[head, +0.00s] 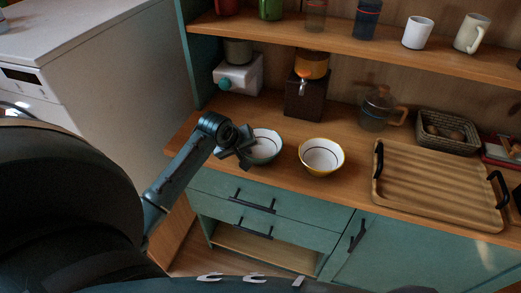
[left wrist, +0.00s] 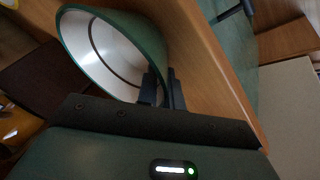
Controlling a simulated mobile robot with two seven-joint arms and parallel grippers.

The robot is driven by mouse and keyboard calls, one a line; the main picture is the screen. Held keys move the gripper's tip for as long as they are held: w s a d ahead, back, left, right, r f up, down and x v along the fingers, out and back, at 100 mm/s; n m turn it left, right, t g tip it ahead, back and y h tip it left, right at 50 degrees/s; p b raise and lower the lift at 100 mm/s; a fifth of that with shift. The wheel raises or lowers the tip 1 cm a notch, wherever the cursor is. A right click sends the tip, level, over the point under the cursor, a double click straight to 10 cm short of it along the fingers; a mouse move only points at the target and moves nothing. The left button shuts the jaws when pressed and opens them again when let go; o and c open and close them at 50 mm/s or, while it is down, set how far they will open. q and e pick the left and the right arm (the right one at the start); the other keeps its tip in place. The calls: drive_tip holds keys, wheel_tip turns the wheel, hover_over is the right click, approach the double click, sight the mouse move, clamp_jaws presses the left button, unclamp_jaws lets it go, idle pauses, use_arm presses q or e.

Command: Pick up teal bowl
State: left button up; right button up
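The teal bowl (head: 268,147), green outside and pale inside with a dark ring, is at the counter's front edge in the head view. It fills the upper left of the left wrist view (left wrist: 103,52). My left gripper (head: 243,152) is at the bowl's left side. In the left wrist view its two fingers (left wrist: 163,90) are close together, one on each side of the bowl's wall, and look shut on it. The fingers hide part of the rim. I cannot tell whether the bowl touches the counter. My right gripper is not in view.
A yellow-rimmed bowl (head: 321,157) stands just right of the teal bowl. A ribbed wooden tray (head: 437,188) lies further right. A dark dispenser (head: 305,95) and a glass teapot (head: 379,109) stand behind. A shelf (head: 345,42) with cups overhangs the counter's back.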

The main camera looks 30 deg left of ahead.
use_arm(q)
clamp_jaws()
drive_tip(key=shift+r, duration=0.1)
wheel_tip(320, 180, up, 10)
drive_tip(key=shift+f, duration=0.1)
drive_tip(key=s+d+r+m+g+h, duration=0.1)
drive_tip(key=s+d+r+m+h, duration=0.1)
drive_tip(key=s+d+m, duration=0.3)
drive_tip(key=s+d+r+m+g+h, duration=0.1)
drive_tip(key=s+d+m, duration=0.4)
drive_tip(key=d, duration=0.6)
drive_tip(key=shift+s+d+r+m+h, duration=0.2)
drive_tip(key=shift+r+m+h, duration=0.35)
drive_tip(key=shift+h, duration=0.55)
drive_tip(key=shift+a+n, duration=0.1)
drive_tip(key=shift+n, duration=0.15)
